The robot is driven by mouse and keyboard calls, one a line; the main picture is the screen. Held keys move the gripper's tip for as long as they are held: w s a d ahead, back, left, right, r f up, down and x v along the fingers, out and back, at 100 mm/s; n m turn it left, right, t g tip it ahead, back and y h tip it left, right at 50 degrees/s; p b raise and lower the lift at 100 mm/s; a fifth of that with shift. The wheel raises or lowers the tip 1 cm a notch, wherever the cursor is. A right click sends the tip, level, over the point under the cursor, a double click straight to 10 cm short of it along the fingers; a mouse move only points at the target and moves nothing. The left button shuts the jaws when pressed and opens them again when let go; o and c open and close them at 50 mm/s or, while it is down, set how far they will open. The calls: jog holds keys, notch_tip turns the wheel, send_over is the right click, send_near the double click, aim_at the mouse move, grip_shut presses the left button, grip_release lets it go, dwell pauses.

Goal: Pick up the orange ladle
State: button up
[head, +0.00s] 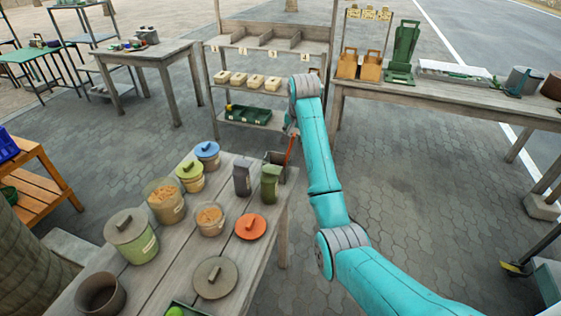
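A thin orange handle (289,150), which looks like that of the orange ladle, stands tilted at the far right corner of the near wooden table. Its lower end is by a dark grey container (275,158), and its bowl cannot be made out. My teal arm reaches forward past the table's right side. My gripper (290,124) is small and dark, partly hidden by the arm, just above the top of the orange handle. I cannot tell whether it touches the handle or whether its fingers are open.
The near table (235,285) holds lidded tubs, an orange lid (250,227), a brown bowl (101,293), and a green canister (271,184) and a dark canister (242,177) close to the handle. A shelf rack (273,60) stands beyond. Paved floor right of the table is open.

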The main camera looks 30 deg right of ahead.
aim_at(291, 145)
jog(key=shift+x, duration=4.25)
grip_shut()
